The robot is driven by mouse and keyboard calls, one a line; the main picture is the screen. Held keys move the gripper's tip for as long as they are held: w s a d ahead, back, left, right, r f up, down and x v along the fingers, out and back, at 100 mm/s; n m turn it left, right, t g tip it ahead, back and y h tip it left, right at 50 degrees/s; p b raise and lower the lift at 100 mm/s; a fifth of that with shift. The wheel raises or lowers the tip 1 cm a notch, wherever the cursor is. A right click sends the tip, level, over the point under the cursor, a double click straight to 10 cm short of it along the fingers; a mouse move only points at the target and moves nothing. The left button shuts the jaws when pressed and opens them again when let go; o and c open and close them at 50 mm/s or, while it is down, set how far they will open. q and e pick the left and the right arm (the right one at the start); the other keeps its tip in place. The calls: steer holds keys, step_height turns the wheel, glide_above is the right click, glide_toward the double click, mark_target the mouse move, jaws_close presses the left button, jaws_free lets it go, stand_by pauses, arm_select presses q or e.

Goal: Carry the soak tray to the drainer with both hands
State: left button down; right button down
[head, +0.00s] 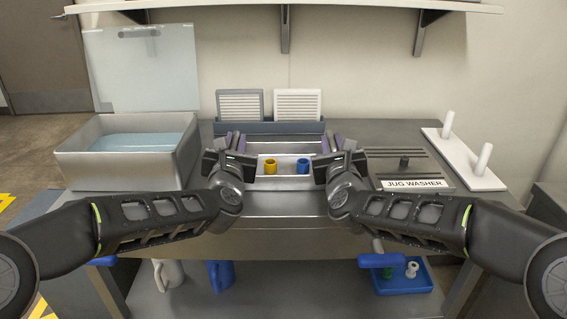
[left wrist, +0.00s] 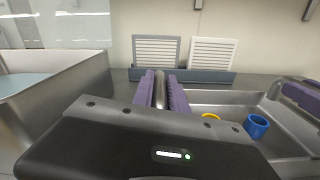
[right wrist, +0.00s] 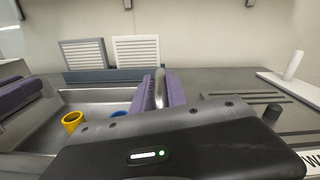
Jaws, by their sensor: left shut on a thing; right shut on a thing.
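The soak tray (head: 286,182) is a shallow steel tray at the middle of the bench. It looks level; I cannot tell whether it touches the bench. A yellow cup-shaped piece (head: 270,167) and a blue one (head: 303,167) are inside it. My left gripper (head: 236,143) is shut on the tray's left side, its purple fingers around a steel bar in the left wrist view (left wrist: 160,90). My right gripper (head: 332,143) is shut on the right side likewise, as the right wrist view (right wrist: 160,90) shows. A grooved grey surface (head: 405,163), possibly the drainer, lies to the right.
A steel basin of bluish liquid (head: 128,165) with a raised clear lid stands left. Two slatted panels (head: 240,105) stand in a rack behind the tray. A white board with upright pegs (head: 466,160) is at right. Jugs (head: 168,273) and a blue tray (head: 405,283) are below.

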arm_select(q)
steer(key=shift+a+r, duration=0.1)
arm_select(e)
steer(key=shift+d+r, duration=0.1)
